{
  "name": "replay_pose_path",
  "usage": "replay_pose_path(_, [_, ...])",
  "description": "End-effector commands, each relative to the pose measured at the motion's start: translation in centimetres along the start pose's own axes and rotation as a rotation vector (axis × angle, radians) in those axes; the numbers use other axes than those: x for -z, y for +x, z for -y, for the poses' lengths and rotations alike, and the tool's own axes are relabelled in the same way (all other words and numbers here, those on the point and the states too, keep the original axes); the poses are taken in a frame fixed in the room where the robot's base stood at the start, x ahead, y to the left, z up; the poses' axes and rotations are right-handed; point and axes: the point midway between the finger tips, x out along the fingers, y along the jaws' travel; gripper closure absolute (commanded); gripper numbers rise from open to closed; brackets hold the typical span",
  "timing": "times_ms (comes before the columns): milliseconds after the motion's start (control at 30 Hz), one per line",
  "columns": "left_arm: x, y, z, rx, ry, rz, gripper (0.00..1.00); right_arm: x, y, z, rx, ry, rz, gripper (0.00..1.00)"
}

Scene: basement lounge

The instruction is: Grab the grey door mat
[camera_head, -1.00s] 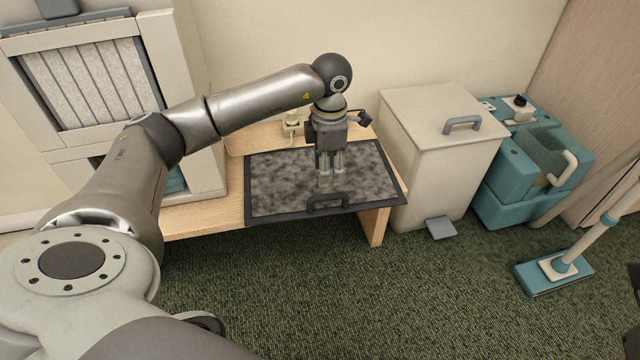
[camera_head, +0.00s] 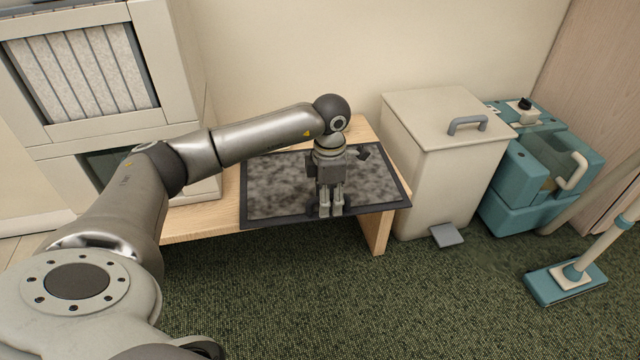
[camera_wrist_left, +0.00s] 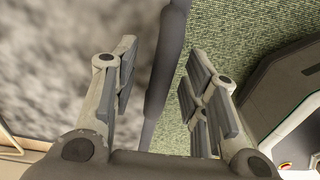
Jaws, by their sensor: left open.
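The grey door mat (camera_head: 275,180) has a mottled grey face and a dark border. It lies flat on a low wooden bench. My left gripper (camera_head: 330,208) points down at the mat's front edge, in front of where its handle sits, so the handle is hidden in the head view. In the left wrist view, the open fingers (camera_wrist_left: 162,80) stand on either side of a dark bar (camera_wrist_left: 163,75) along the mat's edge. The mottled mat face (camera_wrist_left: 60,50) fills the left side there. No grip on the bar shows. My right gripper is not in view.
The wooden bench (camera_head: 210,222) stands against the wall beside a shelf unit (camera_head: 177,70). A cream pedal bin (camera_head: 440,170) is close to the mat's right. Further right are a teal cleaning machine (camera_head: 520,195) and a floor head (camera_head: 565,283). Green carpet (camera_head: 300,290) is clear in front.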

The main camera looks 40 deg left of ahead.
Motion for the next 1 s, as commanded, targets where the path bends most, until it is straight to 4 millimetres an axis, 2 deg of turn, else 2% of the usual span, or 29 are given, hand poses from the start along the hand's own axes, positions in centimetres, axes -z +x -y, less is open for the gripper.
replay_pose_path(200, [0.00,-0.02,0.01,0.000,0.000,0.000,0.59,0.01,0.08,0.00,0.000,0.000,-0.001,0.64])
replay_pose_path(533, [0.00,-0.03,0.01,0.000,0.000,0.000,1.00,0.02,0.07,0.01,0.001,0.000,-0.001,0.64])
replay_pose_path(1000, [-0.04,-0.26,-0.07,-0.002,0.000,0.002,1.00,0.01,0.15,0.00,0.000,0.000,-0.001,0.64])
